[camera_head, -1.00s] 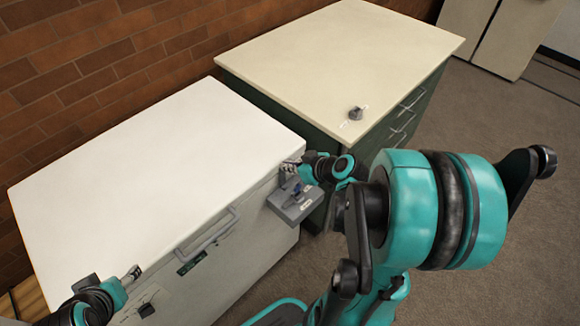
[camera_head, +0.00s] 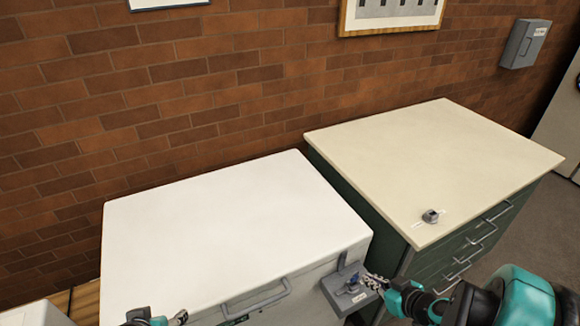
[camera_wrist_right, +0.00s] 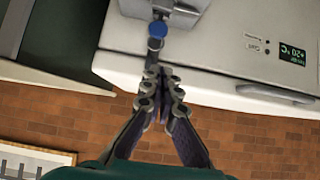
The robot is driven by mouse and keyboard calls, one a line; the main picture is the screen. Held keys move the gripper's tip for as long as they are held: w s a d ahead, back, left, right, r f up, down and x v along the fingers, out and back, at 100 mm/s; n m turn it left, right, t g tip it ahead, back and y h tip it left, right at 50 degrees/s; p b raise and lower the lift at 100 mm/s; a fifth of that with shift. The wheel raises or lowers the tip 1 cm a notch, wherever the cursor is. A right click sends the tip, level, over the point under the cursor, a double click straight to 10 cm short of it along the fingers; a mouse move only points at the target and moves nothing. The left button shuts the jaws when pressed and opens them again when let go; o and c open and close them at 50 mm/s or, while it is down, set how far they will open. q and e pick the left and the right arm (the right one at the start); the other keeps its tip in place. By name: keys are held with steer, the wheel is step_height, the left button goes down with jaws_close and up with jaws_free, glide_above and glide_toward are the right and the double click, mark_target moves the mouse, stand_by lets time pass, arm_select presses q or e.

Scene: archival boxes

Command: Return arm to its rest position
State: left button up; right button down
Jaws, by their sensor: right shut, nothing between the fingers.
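My right arm comes in at the lower right of the head view. Its gripper (camera_head: 371,281) is beside the grey box on the white freezer's front corner. In the right wrist view the gripper (camera_wrist_right: 160,78) is shut, with its fingertips together and nothing between them. A round blue piece (camera_wrist_right: 157,29) on the grey box (camera_wrist_right: 172,8) lies just beyond the fingertips; contact is hard to judge. My left gripper (camera_head: 180,318) shows only as a small tip at the bottom edge, too cut off to judge its jaws.
The white freezer (camera_head: 230,225) has a bare top and a front handle (camera_head: 257,301). A green drawer cabinet with a cream top (camera_head: 430,165) stands to its right, with a small grey object (camera_head: 430,216) on it. A brick wall (camera_head: 200,120) is behind.

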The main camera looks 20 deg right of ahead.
steer(key=a+r+m+g+h, duration=0.1)
steer(key=a+r, duration=0.3)
steer(key=a, duration=0.4)
steer(key=s+a+r+m+g+h, duration=0.1)
steer(key=a+r+g, duration=0.1)
steer(key=a+r, duration=0.3)
steer(key=shift+s+a, duration=0.25)
steer(key=shift+a, duration=1.15)
